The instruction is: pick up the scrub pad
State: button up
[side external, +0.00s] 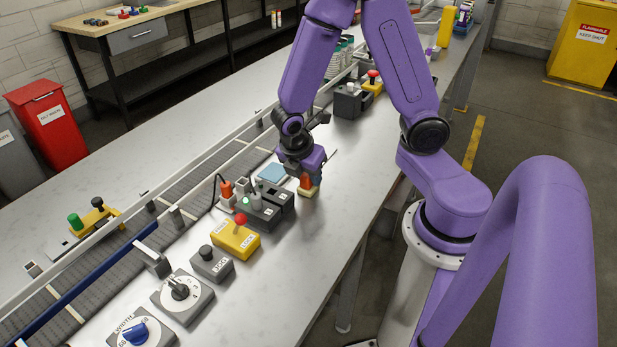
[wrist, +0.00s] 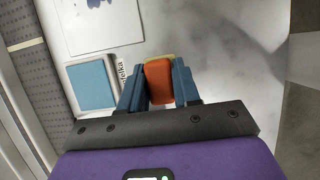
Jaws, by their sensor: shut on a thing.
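The scrub pad (wrist: 159,82) is an orange block with a pale yellow layer showing along its far edge. In the wrist view it sits between the two blue fingers of my gripper (wrist: 158,88), which is shut on it. In the side view the scrub pad (side external: 308,191) shows under my gripper (side external: 310,178), upright, with its pale part lowest. It is at or just above the white bench top; I cannot tell if it touches. The fingers hide part of its sides.
A light blue square pad in a white tray (wrist: 92,113) lies left of my gripper, with a white labelled item (wrist: 122,76) between them. Grey control boxes (side external: 257,212) and a yellow box with a red knob (side external: 236,240) stand close by. Bench (side external: 340,205) to the right is clear.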

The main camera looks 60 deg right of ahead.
jog(key=shift+r, duration=0.15)
jog(key=shift+r, duration=0.5)
notch_tip(320, 180, up, 2)
jog(key=s+a+r, duration=0.1)
jog(key=s+r, duration=0.8)
jog(key=s, duration=0.5)
jog(key=shift+a+r, duration=0.25)
jog(key=shift+r, duration=0.1)
